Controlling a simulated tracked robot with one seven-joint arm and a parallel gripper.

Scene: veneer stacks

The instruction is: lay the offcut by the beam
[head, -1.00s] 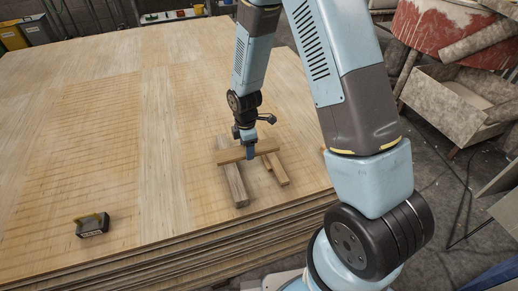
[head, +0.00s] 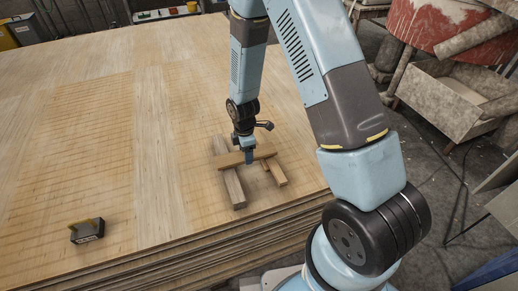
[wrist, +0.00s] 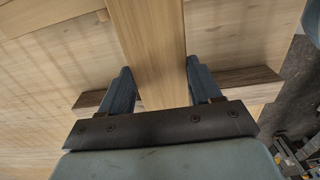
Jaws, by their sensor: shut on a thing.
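The offcut looks like the light wooden strip (head: 229,160) lying level across two other pieces of wood; whether it rests on them or hangs just above, I cannot tell. In the wrist view the offcut (wrist: 150,45) runs between the two fingers (wrist: 158,82). The darker, longer beam (head: 234,187) passes under its left part, and this beam also shows below the fingers in the wrist view (wrist: 250,76). The offcut hides the middle of the beam.
A shorter piece of wood (head: 275,175) lies under the offcut's right end. A small dark block with a yellow top (head: 87,232) sits at the front left of the broad veneer stack (head: 60,160). The stack's layered front edge is close. Much of its top is bare.

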